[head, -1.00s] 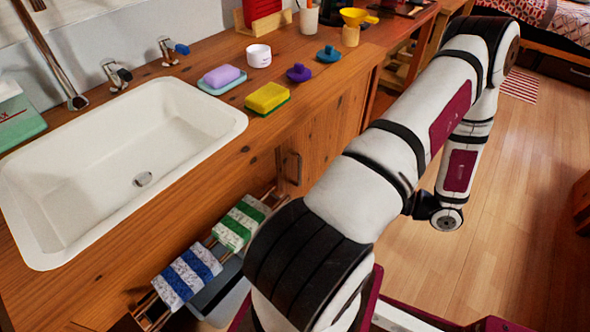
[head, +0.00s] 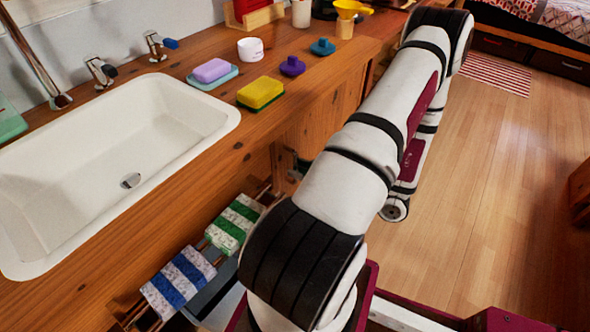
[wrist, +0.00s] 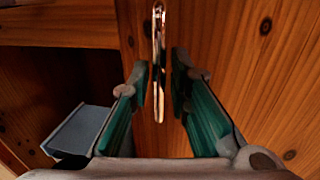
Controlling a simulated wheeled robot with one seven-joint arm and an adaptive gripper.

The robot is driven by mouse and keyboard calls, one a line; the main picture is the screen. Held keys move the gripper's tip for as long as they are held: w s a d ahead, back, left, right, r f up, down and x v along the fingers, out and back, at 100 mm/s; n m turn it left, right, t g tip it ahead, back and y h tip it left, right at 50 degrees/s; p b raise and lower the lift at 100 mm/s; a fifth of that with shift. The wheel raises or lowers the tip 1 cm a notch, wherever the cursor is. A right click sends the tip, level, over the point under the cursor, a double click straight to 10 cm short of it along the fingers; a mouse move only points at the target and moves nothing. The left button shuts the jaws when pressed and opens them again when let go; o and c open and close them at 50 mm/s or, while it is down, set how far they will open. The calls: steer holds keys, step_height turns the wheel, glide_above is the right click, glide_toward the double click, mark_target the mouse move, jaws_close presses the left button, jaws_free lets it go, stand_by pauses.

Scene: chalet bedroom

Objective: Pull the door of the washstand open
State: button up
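The washstand (head: 190,150) is a wooden counter with a white sink, at the left in the head view. Its wooden door (head: 318,128) is on the front, partly behind my arm; it also fills much of the wrist view (wrist: 255,60). The door's upright, shiny metal handle (wrist: 158,50) is in the middle of the wrist view. My gripper (wrist: 161,76) is open, with one green-padded finger on each side of the handle. I cannot tell whether either finger touches it. In the head view my arm hides most of the gripper.
Left of the door is an open shelf space with striped folded towels (head: 180,280) on a rack and a grey bin (wrist: 80,130). A sponge (head: 260,93), soap (head: 211,70) and a white jar (head: 250,48) stand on the counter. The wooden floor (head: 490,170) at right is clear.

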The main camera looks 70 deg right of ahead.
steer(key=shift+w, duration=0.75)
jaws_close()
steer(key=shift+s, duration=0.1)
